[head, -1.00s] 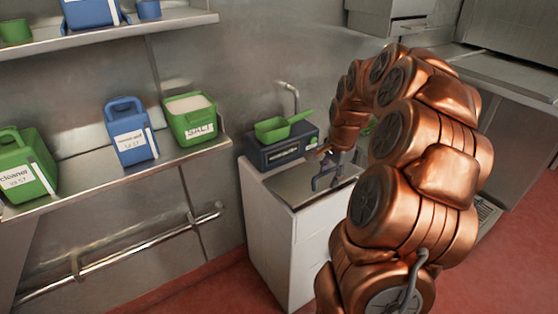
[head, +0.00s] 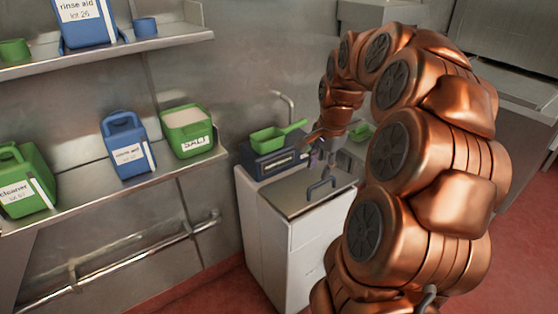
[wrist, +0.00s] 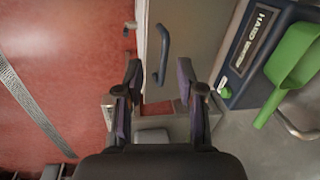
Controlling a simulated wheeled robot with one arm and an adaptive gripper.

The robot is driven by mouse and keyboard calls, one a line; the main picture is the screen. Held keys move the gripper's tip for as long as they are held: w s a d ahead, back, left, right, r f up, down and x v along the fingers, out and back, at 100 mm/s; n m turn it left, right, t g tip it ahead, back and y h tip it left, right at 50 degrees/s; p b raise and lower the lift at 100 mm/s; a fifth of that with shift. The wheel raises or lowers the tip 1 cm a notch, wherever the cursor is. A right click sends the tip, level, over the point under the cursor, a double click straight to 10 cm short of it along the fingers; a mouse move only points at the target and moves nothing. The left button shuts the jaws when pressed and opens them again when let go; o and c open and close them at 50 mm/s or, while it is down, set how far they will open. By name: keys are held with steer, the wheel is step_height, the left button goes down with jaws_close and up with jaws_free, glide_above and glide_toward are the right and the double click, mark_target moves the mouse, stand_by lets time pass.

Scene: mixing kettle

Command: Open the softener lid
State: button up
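The softener is a white cabinet (head: 283,245) with a flat steel lid (head: 297,197) on top, and the lid looks shut. A blue bar handle (head: 321,189) stands on the lid; in the wrist view the handle (wrist: 162,55) lies just ahead of my fingers, roughly between their lines. My gripper (wrist: 159,78) is open and empty, its two fingers apart, and I see no contact with the handle. In the head view my gripper is small and partly hidden by my wrist, behind the handle on the wall side.
A dark blue control box (head: 280,158) with a green scoop (head: 268,137) on it stands at the lid's back edge, close to my gripper. A bent pipe (head: 288,103) rises behind. A shelf at left holds a salt tub (head: 187,134) and jugs. Red floor lies around the cabinet.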

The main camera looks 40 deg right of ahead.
steer(key=s+a+r+n+p, duration=0.2)
steer(key=a+r+n+p, duration=0.1)
steer(key=a, duration=0.5)
steer(key=s+a+r+n+g+p, duration=0.1)
steer(key=s+a+r+n+p, duration=0.1)
steer(key=a+r+n+p, duration=0.2)
steer(key=shift+s+a+r+p, duration=0.3)
steer(key=shift+a+r+p, duration=0.85)
steer(key=shift+a, duration=1.15)
